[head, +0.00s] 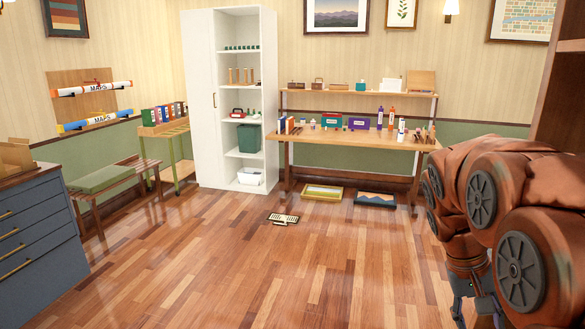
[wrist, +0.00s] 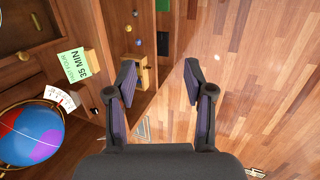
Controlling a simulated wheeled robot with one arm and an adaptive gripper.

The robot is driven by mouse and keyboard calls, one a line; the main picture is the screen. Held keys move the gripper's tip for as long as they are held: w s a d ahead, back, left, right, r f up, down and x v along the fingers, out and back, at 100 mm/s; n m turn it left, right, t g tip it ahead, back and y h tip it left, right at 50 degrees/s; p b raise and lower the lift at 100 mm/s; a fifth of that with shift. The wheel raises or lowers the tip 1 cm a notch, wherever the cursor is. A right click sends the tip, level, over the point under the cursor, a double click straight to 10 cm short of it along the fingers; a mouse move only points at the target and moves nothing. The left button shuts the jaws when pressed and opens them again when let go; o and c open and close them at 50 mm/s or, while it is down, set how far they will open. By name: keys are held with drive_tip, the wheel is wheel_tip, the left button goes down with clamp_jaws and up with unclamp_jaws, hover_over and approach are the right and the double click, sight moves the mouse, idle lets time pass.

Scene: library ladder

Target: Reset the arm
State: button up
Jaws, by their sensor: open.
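My gripper (wrist: 158,85) is open in the wrist view, its two dark fingers with purple-grey pads set wide apart. Nothing is between the pads, and wooden floor shows beyond them. In the head view my arm is folded at the right edge, and part of my gripper (head: 478,312) shows at the bottom, cut off by the frame. In the wrist view wooden furniture (wrist: 75,30) stands left of the gripper, and a small wooden block-like part (wrist: 146,75) shows just behind the left finger. I cannot tell whether they touch.
A globe (wrist: 35,133) and a green card (wrist: 76,65) are left in the wrist view. In the head view a workbench (head: 350,137), a white cabinet (head: 205,100) and a blue drawer unit (head: 40,235) line the room. The middle floor (head: 240,260) is mostly clear.

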drive_tip(key=s+a+f+n+y+p, duration=0.1)
drive_tip(key=s+a+f+y, duration=0.1)
drive_tip(key=s+a, duration=0.6)
drive_tip(key=s+a+f+n+y, duration=0.1)
drive_tip(key=s+a+f+n, duration=0.1)
drive_tip(key=s+a, duration=0.6)
drive_tip(key=s+f, duration=0.1)
drive_tip(key=s, duration=0.2)
drive_tip(key=shift+s+f+t+y+p, duration=0.2)
drive_tip(key=shift+s+t+y+p, duration=0.1)
drive_tip(key=shift+y+p, duration=0.1)
drive_tip(key=shift+c, duration=1)
